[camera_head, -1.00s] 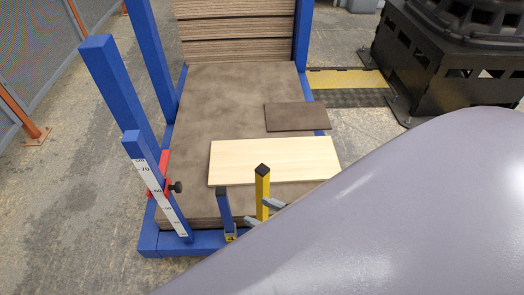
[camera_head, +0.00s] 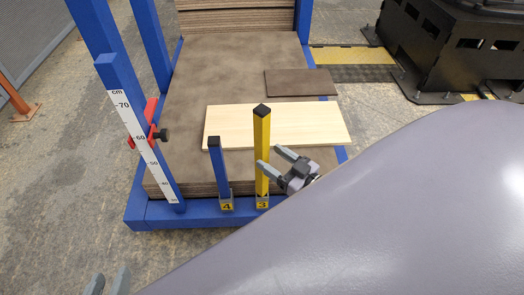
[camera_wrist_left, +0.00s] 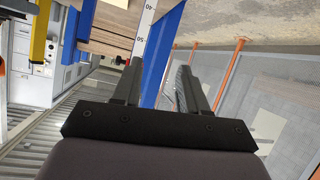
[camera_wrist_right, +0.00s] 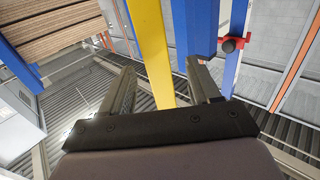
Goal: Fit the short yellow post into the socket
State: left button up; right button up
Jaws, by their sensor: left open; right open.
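The yellow post (camera_head: 262,150), with a dark cap, stands upright at the front of the blue frame. Its foot is at the socket with the yellow label 3 (camera_head: 262,202) on the front beam. My right gripper (camera_head: 270,157) is open beside the post's upper half, on its right. In the right wrist view the yellow post (camera_wrist_right: 152,45) runs down between the open fingers; whether they touch it I cannot tell. My left gripper (camera_head: 111,275) is open and empty at the bottom left, well away from the post.
A shorter blue post (camera_head: 219,168) stands left of the yellow one at label 4 (camera_head: 227,206). A blue upright with a centimetre scale (camera_head: 145,145) and red slider (camera_head: 146,125) is further left. A pale board (camera_head: 230,125) lies behind. My grey body covers the lower right.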

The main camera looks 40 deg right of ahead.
aim_at(257, 146)
jog(key=b+x, duration=0.2)
jog(key=x, duration=0.4)
jog(key=shift+w, duration=0.25)
pick_arm(q)
jog(key=shift+w+d+f+n+h, duration=0.2)
jog(key=shift+d+h, duration=0.1)
jog(key=shift+d, duration=0.2)
jog(key=shift+w+d+f+n+h, duration=0.15)
jog(key=shift+d+h, duration=0.15)
jog(key=shift+d, duration=0.15)
pick_arm(e)
jog(key=c, duration=1)
grip_shut()
pick_arm(q)
jog(key=shift+r, duration=0.1)
pick_arm(e)
jog(key=shift+r, duration=0.1)
